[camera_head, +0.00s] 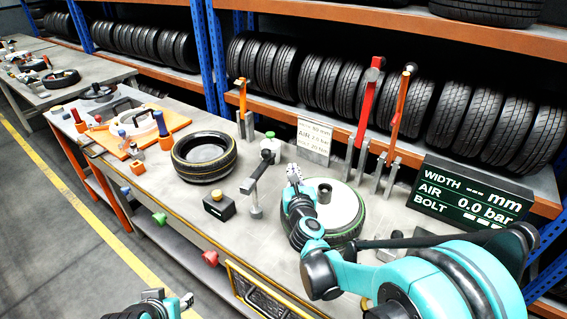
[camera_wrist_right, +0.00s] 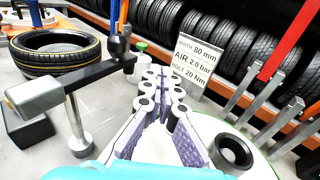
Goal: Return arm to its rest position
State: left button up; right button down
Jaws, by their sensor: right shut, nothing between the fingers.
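My right arm in teal and black reaches in from the lower right of the head view. Its right gripper (camera_head: 293,173) is shut and empty, above the bench beside the wheel (camera_head: 345,212) with a white disc and a dark hub cylinder. In the right wrist view the shut right gripper (camera_wrist_right: 162,80) points toward the white sign, with the hub cylinder (camera_wrist_right: 232,152) to its right. My left gripper (camera_head: 186,301) shows small at the bottom edge of the head view, partly cut off; I cannot tell its opening.
A dark lever on a post (camera_head: 256,185) stands left of the right gripper. A loose tyre (camera_head: 204,156) lies farther left on the bench. Upright tools (camera_head: 368,100) and the display board (camera_head: 470,195) stand behind and right. Tyre racks line the back.

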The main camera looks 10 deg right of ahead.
jog(key=s, duration=0.1)
jog(key=s+d, duration=0.1)
jog(key=s, duration=0.1)
jog(key=s+d, duration=0.1)
jog(key=shift+s+d+r+p, duration=0.2)
jog(key=shift+d+r+p, duration=0.05)
jog(key=shift+p, duration=0.1)
jog(key=s+a+r+n+g+y, duration=0.1)
jog(key=s+a+r+n+y, duration=0.25)
jog(key=n, duration=0.65)
jog(key=s+a+r+n+g+y, duration=0.1)
jog(key=s+a+r+n+y, duration=0.3)
jog(key=n, duration=0.6)
jog(key=s+d+f+n+g+h, duration=0.3)
jog(key=s+f+n+g, duration=0.1)
jog(key=s+f+n, duration=0.3)
jog(key=s+d+f+n+g+h, duration=0.3)
jog(key=s+d+f+n+g, duration=0.1)
jog(key=s+f+n, duration=0.4)
jog(key=s+n, duration=0.2)
jog(key=s, duration=0.1)
jog(key=shift+s+d, duration=0.3)
